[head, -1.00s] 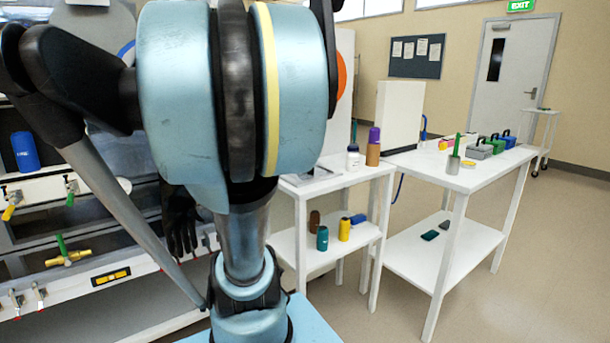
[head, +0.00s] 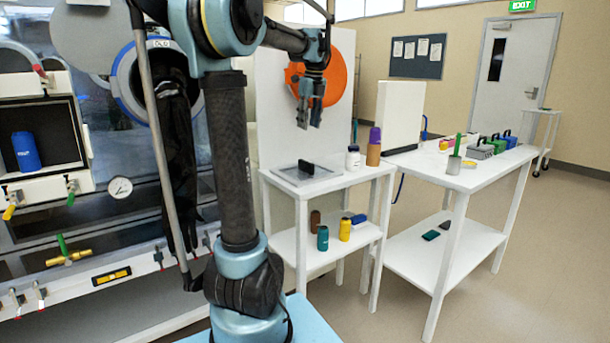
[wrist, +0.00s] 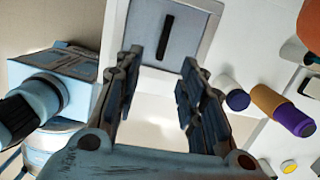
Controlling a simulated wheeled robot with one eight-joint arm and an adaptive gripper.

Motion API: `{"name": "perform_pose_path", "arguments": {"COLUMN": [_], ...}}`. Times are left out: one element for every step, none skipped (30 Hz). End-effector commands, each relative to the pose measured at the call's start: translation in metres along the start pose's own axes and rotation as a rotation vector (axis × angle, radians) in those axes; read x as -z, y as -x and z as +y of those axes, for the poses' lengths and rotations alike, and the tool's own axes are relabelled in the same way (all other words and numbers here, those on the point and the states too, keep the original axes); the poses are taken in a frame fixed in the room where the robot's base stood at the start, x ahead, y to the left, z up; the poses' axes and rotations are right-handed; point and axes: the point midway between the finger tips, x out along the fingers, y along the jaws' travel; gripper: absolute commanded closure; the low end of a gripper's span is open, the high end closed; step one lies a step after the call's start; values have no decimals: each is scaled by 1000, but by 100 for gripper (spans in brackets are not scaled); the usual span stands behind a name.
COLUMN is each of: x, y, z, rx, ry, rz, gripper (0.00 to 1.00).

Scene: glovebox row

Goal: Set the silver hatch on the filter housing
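A flat silver-grey plate with a black bar handle, which looks like the silver hatch (head: 293,175), lies flat on top of the small white stand. In the wrist view the hatch (wrist: 190,32) shows inside a pale frame, its handle upright in the picture. My gripper (head: 309,115) hangs fingers down, above the hatch and apart from it. In the wrist view my gripper (wrist: 160,68) has its fingers spread, with nothing between them. I cannot tell which thing is the filter housing.
A white jar (head: 353,159) and a brown bottle with a purple cap (head: 374,148) stand right of the hatch. An orange disc (head: 335,72) is on the white panel behind my gripper. A longer white table (head: 470,175) stands to the right.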

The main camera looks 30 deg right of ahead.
Motion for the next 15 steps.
{"name": "perform_pose_path", "arguments": {"x": [1,1,1,1,1,1,1,1,1,1,1,1,0,0,1], "y": [-1,-2,-6,-10,-14,-21,-26,-31,-39,-44,-49,-56,-62,-67,-74], "z": [-4,-5,-6,-6,-6,-6,-6,-6,-6,-6,-5,-6,-6,-6,-6], "rx": [0,-1,-1,-1,-1,-1,-1,-1,-1,-1,-1,0,0,0,0], "ry": [-19,-26,-30,-32,-32,-31,-30,-29,-29,-29,-29,-29,-29,-29,-29], "rz": [0,0,0,0,0,0,0,0,0,0,0,0,0,0,0], "gripper": [63,63,63,63,63,63,63,63,63,63,63,63,63,63,63]}}
